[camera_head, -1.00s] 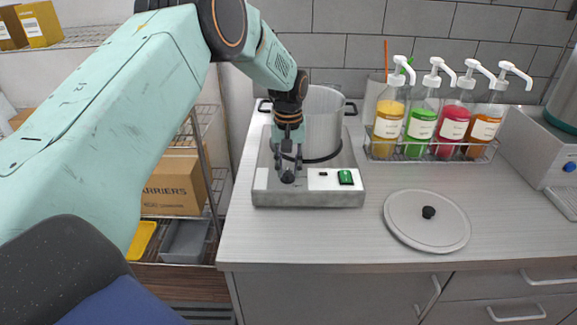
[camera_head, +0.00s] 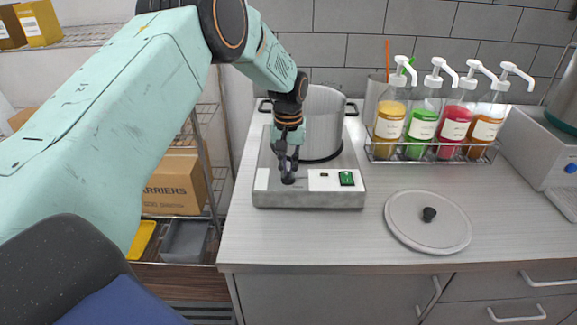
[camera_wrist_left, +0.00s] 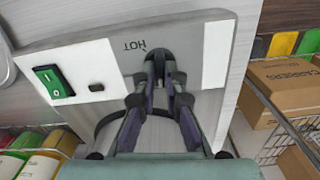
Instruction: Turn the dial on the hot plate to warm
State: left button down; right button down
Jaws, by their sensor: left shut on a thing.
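The hot plate (camera_head: 262,198) is a grey metal box with a white front panel, standing on the counter. Its dark round dial (camera_head: 288,181) is on the front. In the wrist view the dial (camera_wrist_left: 158,54) sits beside printed lettering that reads HOT. My left gripper (camera_head: 288,169) points down at the dial and is shut on it, with fingers on both sides; it also shows in the wrist view (camera_wrist_left: 160,75). The fingers hide part of the dial, so I cannot tell its setting. My right gripper is not in view.
A green switch (camera_head: 346,178) is right of the dial. A large metal pot (camera_head: 322,125) stands on the plate behind my gripper. A grey lid (camera_head: 428,236) lies on the counter to the right. A wire rack (camera_head: 383,156) holds several pump bottles.

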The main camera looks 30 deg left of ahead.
aim_at(288, 173)
pick_arm(q)
jog(key=m, duration=0.2)
jog(key=shift+s+m, duration=0.1)
jog(key=shift+m, duration=0.2)
jog(key=m+p, duration=0.1)
jog(key=m, duration=0.2)
jog(key=shift+m, duration=0.3)
jog(key=m, duration=0.6)
jog(key=c, duration=1.4)
grip_release()
notch_tip(288, 173, up, 12)
jog(key=shift+r, duration=0.1)
